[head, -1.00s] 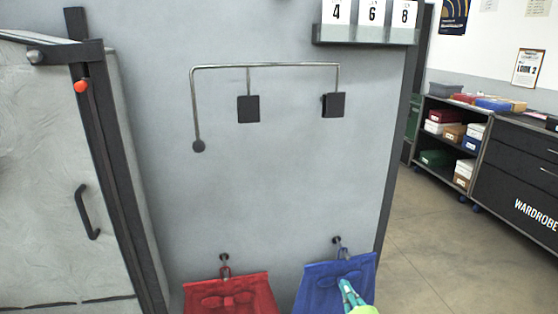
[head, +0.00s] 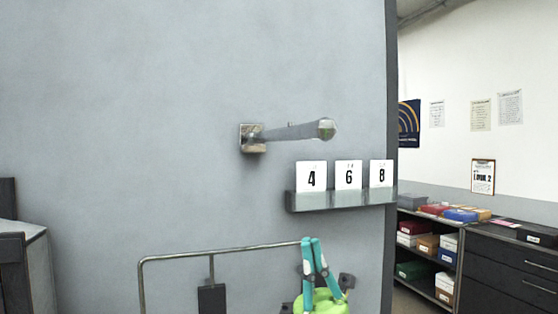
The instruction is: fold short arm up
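A short grey arm (head: 292,131) with a rounded end sticks out of the grey wall from a square metal plate (head: 252,138). A bent metal rail (head: 222,250) on two dark brackets (head: 212,299) is lower on the same wall. My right gripper (head: 312,240), teal fingers on a green body, points up in front of the rail's right end, below the short arm. Its fingertips look closed together with nothing seen between them. It hides the rail's right corner. I cannot tell whether it touches the rail. My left gripper is out of view.
A small ledge (head: 340,201) with cards numbered 4, 6 and 8 sits just above and right of my gripper. The wall ends at the right. Beyond it are shelves with boxes (head: 425,243) and a dark drawer cabinet (head: 510,268).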

